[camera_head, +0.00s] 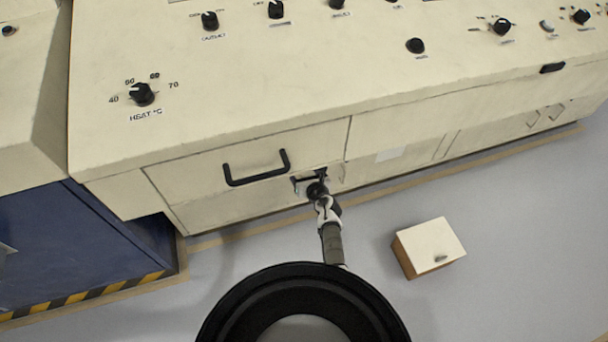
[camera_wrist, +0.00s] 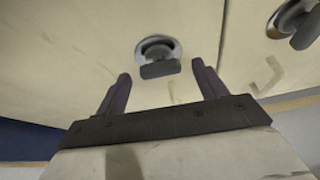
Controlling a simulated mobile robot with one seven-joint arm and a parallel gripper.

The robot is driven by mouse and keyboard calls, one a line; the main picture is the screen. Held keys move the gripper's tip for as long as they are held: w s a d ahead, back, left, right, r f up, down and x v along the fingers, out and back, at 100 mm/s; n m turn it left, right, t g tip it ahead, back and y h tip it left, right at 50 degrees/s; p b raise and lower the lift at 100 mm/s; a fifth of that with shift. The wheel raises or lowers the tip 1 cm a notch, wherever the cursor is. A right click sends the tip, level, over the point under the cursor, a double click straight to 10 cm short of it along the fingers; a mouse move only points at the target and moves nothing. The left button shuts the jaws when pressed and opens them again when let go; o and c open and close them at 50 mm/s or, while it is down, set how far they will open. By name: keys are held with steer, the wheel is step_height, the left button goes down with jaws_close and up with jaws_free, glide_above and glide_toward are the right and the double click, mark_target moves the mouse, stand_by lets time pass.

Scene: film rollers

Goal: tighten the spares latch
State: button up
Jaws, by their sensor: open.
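A latch (camera_wrist: 158,58) shows in the wrist view, a round metal cup with a dark grey turn-handle lying nearly level across the picture. My gripper (camera_wrist: 161,76) is open, with one finger on each side of this latch and nothing held; I cannot tell whether the fingers reach the handle's depth. A second latch (camera_wrist: 296,22) of the same kind is at the upper right, with its handle slanted. No label shows on either latch, so I cannot tell which is the spares one. In the head view my gripper (camera_head: 311,184) is at the cabinet's lower front and hides the latch.
The cream cabinet (camera_head: 240,110) has a drawer with a black handle (camera_head: 257,168) just left of my gripper. A heat knob (camera_head: 142,94) and several others sit on top. A small white-topped box (camera_head: 432,245) stands on the floor at right. Grey floor is clear around it.

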steer(key=shift+w, duration=0.25)
steer(key=c, duration=1)
